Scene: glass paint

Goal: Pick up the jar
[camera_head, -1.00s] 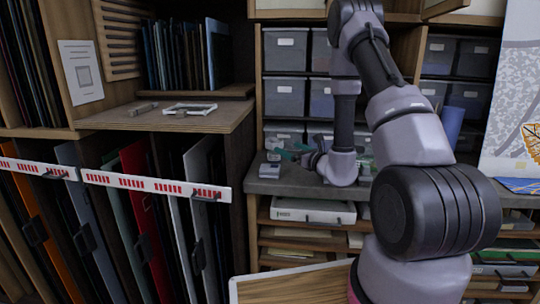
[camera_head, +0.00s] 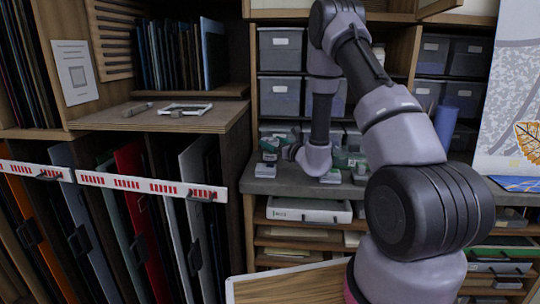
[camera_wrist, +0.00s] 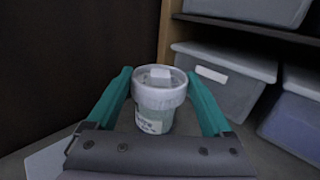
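The jar (camera_wrist: 158,100) is a small pale tub with a lid and a printed label. In the wrist view it stands upright on the grey counter (camera_wrist: 48,158), between the two green fingers of my gripper (camera_wrist: 159,73). The fingers are spread wide, one on each side of the jar, and look close to its lid. No firm grip shows. In the head view my gripper (camera_head: 283,145) is low over the left end of the counter, pointing left, and I cannot clearly pick out the jar there.
Grey storage bins (camera_head: 281,97) stand on shelves behind the counter. A dark wooden side wall (camera_wrist: 75,60) bounds the jar's left. Other small containers (camera_head: 340,165) stand to the right of my gripper. A blue roll (camera_head: 445,125) stands farther right.

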